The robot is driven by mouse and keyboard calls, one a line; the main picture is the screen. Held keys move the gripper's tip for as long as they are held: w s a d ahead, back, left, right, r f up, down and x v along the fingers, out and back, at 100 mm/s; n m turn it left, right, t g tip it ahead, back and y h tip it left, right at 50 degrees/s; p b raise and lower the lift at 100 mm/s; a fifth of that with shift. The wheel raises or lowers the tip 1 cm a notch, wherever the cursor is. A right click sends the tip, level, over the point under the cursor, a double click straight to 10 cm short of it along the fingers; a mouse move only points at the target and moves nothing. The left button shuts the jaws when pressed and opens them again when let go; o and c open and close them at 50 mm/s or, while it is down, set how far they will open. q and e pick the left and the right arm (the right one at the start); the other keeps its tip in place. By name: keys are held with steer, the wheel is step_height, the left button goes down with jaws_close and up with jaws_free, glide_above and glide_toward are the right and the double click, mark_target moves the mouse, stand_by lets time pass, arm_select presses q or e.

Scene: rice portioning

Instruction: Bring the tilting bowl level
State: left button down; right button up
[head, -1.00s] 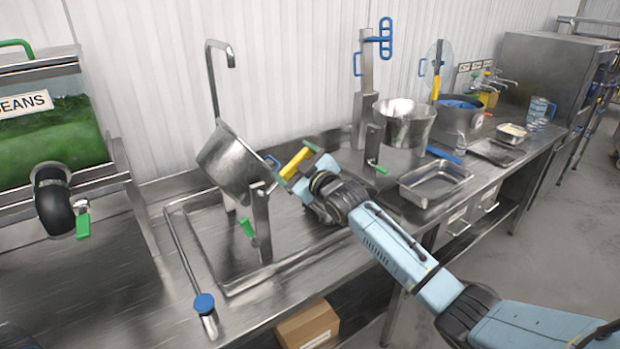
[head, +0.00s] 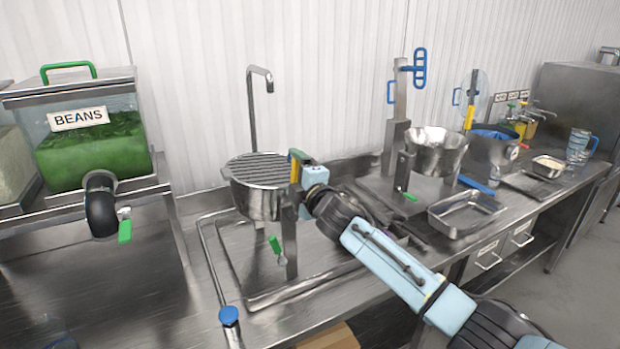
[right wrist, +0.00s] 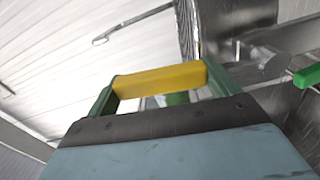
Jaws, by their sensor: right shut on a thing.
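The tilting bowl (head: 252,203) is a round steel pot with a slatted grate (head: 262,169) across its top. It hangs on a metal post (head: 290,240) above the sink-like tray, and its rim looks about level in the head view. My right gripper (head: 297,170), with green and yellow parts, is at the bowl's right rim, shut on the bowl's handle; the grip itself is mostly hidden. In the right wrist view the yellow bar (right wrist: 160,80) spans between green sides, with steel surfaces close beyond. My left gripper is out of view.
A tap (head: 254,110) rises behind the bowl. Another steel bowl (head: 435,152), a shallow pan (head: 465,212) and a blue-handled stand (head: 395,120) are to the right. The sunken tray (head: 245,265) below the bowl is bare.

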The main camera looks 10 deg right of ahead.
steer(key=shift+s+a+r+n, duration=0.1)
steer(key=shift+s+a+n, duration=0.05)
steer(key=shift+a+n, duration=0.45)
steer(key=shift+s+a, duration=0.1)
steer(key=o, duration=1.2)
steer(key=shift+a, duration=0.1)
steer(key=shift+s, duration=0.1)
steer(key=shift+s+d, duration=0.35)
steer(key=shift+s, duration=0.15)
steer(key=v, duration=1.2)
steer(key=shift+s+a+b, duration=0.1)
steer(key=shift+b, duration=0.25)
